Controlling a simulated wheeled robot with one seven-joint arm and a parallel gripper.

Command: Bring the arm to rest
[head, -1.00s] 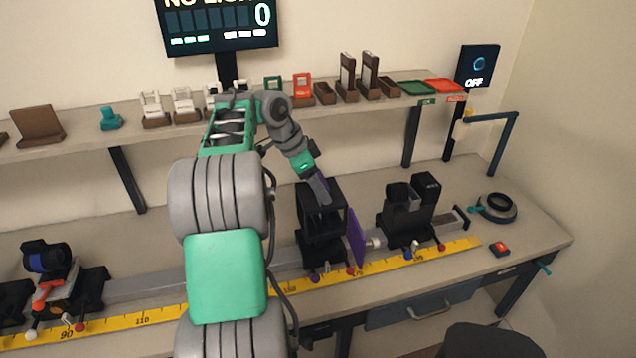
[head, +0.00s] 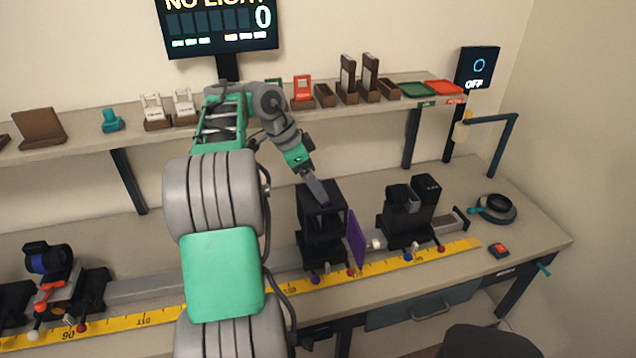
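My arm reaches up from the bottom of the head view, bends over near the shelf, and points down to the right. My gripper (head: 318,193) is at the top of a black open-framed holder (head: 322,226) on the rail. Its fingers are small and seen from the side, so I cannot tell whether they are open, or whether they touch the holder. A purple plate (head: 356,240) stands upright just right of that holder.
A bench rail (head: 155,288) with a yellow ruler (head: 375,263) runs along the table. Another black carriage (head: 408,215) stands right, and a blue-ringed lens mount (head: 47,258) left. A shelf (head: 75,143) with small holders is behind. A monitor (head: 219,28) hangs above.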

